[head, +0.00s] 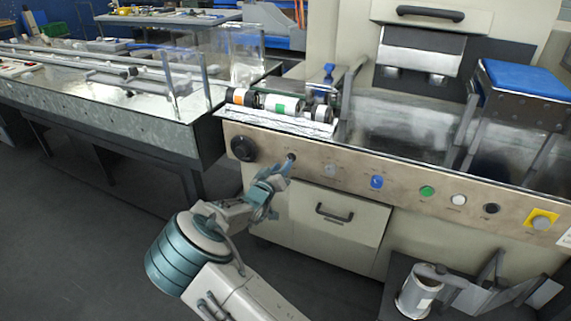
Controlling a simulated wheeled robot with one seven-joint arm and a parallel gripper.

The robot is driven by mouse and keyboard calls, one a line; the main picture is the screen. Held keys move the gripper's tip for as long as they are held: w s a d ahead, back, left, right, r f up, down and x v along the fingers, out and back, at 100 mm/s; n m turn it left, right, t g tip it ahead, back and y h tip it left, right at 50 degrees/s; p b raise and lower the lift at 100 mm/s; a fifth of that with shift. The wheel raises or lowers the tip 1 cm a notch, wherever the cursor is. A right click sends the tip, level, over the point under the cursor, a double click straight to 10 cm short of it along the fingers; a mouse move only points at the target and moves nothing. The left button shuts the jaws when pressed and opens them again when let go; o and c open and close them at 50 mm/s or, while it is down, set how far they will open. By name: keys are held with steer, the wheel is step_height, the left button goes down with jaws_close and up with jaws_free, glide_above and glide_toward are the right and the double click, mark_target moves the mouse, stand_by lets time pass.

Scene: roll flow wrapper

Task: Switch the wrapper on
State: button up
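The wrapper (300,148) is a beige machine with a steel control panel along its front. The panel carries a large black knob (243,148), a grey button (330,169), a blue switch (376,182), a green button (427,191), a white button (458,200), a small black knob (491,209) and a grey button on a yellow plate (541,220). My gripper (287,168) is at the panel's left part, right of the large black knob and just below a small dark control (291,157). I cannot tell whether it touches this control. Its fingers are too small to read.
A steel conveyor table (130,120) runs off to the left. Rolls (280,105) lie on the wrapper's top left. A drawer (335,225) with a black handle is under the panel. A metal canister (417,292) stands at lower right. The floor at left is clear.

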steer(key=shift+x, duration=2)
steer(key=shift+s, duration=0.1)
jaws_close()
